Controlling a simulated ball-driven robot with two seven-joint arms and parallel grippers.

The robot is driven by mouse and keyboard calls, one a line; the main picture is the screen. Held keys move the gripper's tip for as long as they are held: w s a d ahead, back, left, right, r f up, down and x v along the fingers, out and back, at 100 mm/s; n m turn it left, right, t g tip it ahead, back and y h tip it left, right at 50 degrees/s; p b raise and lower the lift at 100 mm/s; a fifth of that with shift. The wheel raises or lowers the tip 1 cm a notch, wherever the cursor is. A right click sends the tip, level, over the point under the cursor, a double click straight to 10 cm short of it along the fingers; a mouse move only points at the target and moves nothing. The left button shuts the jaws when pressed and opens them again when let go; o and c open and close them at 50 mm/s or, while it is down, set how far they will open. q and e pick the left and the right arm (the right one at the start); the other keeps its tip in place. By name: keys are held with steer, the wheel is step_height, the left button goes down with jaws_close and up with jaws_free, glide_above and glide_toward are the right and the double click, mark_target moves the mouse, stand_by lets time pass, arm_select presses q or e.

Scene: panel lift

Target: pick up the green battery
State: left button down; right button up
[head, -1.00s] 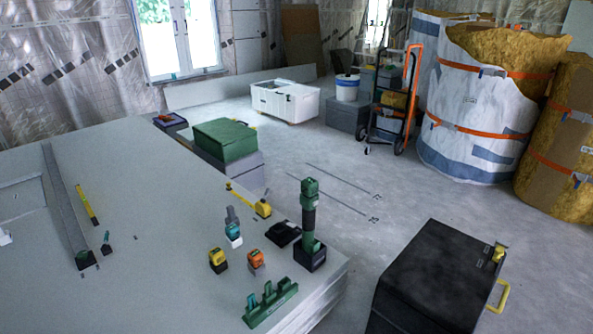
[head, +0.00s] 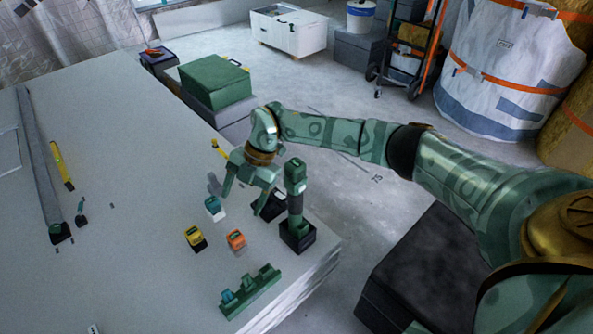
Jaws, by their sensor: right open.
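The green battery (head: 214,207), a small block with a teal-green top and a pale lower part, stands on the large grey panel stack (head: 130,150). My right gripper (head: 247,203) is open and empty, fingers pointing down, just right of the battery. Its left finger is close to the battery in the picture; I cannot tell the gap in depth. A yellow and black battery (head: 195,238) and an orange battery (head: 236,239) stand nearer to me. My left gripper is out of view.
A tall green tool (head: 295,203) stands upright on a black base close right of my gripper, beside a flat black item (head: 269,205). A green rack (head: 250,290) lies at the near edge.

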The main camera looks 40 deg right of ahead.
mark_target(295, 163)
steer(key=w+d+r+m+h, duration=0.2)
steer(key=d+r+m+h, duration=0.4)
steer(key=d+r, duration=0.8)
steer(key=shift+n+h, duration=0.5)
steer(key=shift+h, duration=0.1)
steer(key=d+f+b, duration=0.1)
steer(key=f, duration=0.2)
steer(key=f+b, duration=0.2)
steer(key=f, duration=0.2)
steer(key=d+f+b, duration=0.1)
steer(key=f, duration=0.2)
steer(key=shift+w+d+f+b, duration=0.15)
steer(key=shift+d+f+b, duration=0.2)
steer(key=shift+f+b, duration=0.05)
steer(key=shift+f, duration=0.35)
steer(key=shift+d+f+b, duration=0.1)
steer(key=shift+f+b, duration=0.85)
step_height(295, 163, down, 3)
steer(key=shift+d+r+b, duration=0.1)
steer(key=shift+d+b, duration=0.05)
steer(key=shift+b, duration=0.85)
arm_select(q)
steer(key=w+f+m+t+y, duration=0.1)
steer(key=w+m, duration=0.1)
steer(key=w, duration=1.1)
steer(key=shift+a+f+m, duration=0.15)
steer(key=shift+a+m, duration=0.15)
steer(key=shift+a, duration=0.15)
arm_select(e)
steer(key=c, duration=1.2)
